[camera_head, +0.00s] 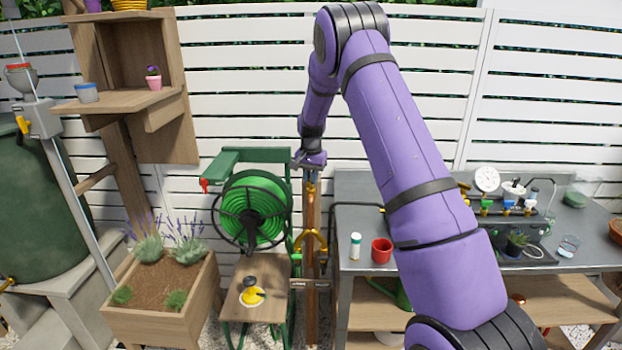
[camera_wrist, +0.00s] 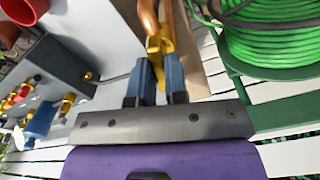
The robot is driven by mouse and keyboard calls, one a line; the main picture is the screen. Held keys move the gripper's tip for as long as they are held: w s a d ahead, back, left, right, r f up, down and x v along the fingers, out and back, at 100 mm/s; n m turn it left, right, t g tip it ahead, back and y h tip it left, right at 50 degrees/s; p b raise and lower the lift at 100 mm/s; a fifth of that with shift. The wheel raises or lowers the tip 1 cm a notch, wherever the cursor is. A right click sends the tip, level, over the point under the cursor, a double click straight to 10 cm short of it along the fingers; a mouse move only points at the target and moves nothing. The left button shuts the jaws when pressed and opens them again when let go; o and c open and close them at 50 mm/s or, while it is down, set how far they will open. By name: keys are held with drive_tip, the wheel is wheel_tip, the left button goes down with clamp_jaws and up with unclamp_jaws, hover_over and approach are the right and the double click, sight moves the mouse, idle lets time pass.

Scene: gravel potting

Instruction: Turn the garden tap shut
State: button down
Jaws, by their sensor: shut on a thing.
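The brass garden tap (camera_wrist: 157,46) is at the fingertips of my gripper in the wrist view. My gripper (camera_wrist: 158,75) is shut on the tap's upper end, with one blue-grey finger on each side. The fingers hide the gripped part, so I cannot tell how far the tap is turned. In the head view my gripper (camera_head: 311,168) is at the top of a wooden post (camera_head: 313,225), and the tap there is small and mostly hidden.
A green hose reel (camera_head: 252,210) stands close left of the post. A grey workbench (camera_head: 350,225) with a red cup (camera_head: 381,250) and a white bottle (camera_head: 355,245) is on the right. A wooden planter (camera_head: 160,300) stands at lower left. A white slatted fence (camera_head: 240,80) is behind.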

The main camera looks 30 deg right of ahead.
drive_tip(key=m, duration=1.1)
drive_tip(key=shift+m, duration=1.9)
drive_tip(key=c, duration=1.1)
unclamp_jaws()
drive_tip(key=shift+c, duration=0.2)
wheel_tip(320, 180, up, 11)
